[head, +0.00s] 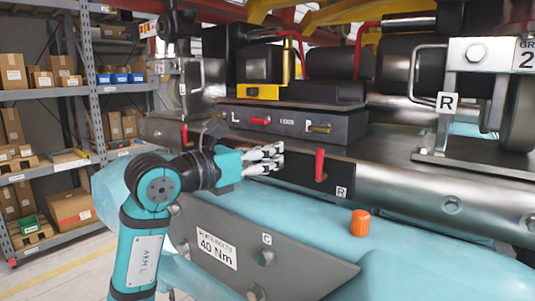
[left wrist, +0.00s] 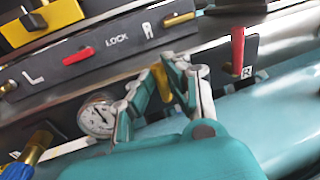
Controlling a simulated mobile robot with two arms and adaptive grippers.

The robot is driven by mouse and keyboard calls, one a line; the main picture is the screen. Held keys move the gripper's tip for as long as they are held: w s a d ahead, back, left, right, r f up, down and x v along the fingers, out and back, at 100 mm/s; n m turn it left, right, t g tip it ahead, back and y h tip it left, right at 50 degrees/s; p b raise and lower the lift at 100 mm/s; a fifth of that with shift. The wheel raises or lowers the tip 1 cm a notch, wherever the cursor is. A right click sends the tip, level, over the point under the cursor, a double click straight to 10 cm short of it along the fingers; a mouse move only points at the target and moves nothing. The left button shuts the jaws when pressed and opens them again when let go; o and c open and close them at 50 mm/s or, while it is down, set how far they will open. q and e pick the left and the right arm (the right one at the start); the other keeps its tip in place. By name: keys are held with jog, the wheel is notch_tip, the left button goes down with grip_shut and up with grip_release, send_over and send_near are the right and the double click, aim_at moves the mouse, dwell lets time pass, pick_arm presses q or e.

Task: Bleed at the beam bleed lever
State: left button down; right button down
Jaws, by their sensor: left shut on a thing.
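A dark panel (head: 300,178) is fixed along the silver beam. A yellow lever (left wrist: 163,84) stands on it between my left gripper's fingers in the left wrist view; I take it for the beam bleed lever. My left gripper (head: 277,158) reaches the panel from the left and is shut on this lever, also seen at the fingertips (left wrist: 172,72). The fingers hide the lever in the head view. An upright red lever (head: 320,165), also in the left wrist view (left wrist: 238,48), stands right of the gripper, apart from it. A round gauge (left wrist: 97,117) sits left of the fingers.
A box (head: 290,125) marked L and LOCK, with a red handle (head: 260,121) and a brass one (head: 319,128), lies above the panel. An orange cap (head: 360,222) and a grey 40 Nm plate (head: 285,265) are below. Shelves (head: 92,90) stand at left.

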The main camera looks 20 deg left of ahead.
pick_arm(q)
jog(key=m+b, duration=0.1)
jog(key=d+m+b, duration=0.1)
jog(key=m, duration=0.3)
jog(key=shift+s+d+f+g+y+b, duration=0.15)
jog(key=shift+s+g+y+b, duration=0.15)
jog(key=shift+y+b, duration=0.1)
jog(key=m+b, duration=0.1)
jog(key=d+m+b, duration=0.1)
jog(key=m, duration=0.1)
jog(key=f+m+y, duration=0.1)
jog(key=shift+s+d+m+b, duration=0.15)
jog(key=shift+s+m+b, duration=0.05)
jog(key=shift+m+b, duration=0.2)
jog(key=m, duration=0.1)
jog(key=m+b, duration=0.1)
jog(key=f+m+y+b, duration=0.1)
jog(key=shift+s+d+m, duration=0.1)
jog(key=shift+d+m, duration=0.2)
jog(key=shift+d+f+m+y+b, duration=0.1)
jog(key=shift+f+m+y+b, duration=0.15)
jog(key=shift+m+b, duration=0.3)
jog(key=shift+d+f+m+y+b, duration=0.1)
jog(key=shift+m+y+b, duration=0.25)
jog(key=shift+m, duration=0.3)
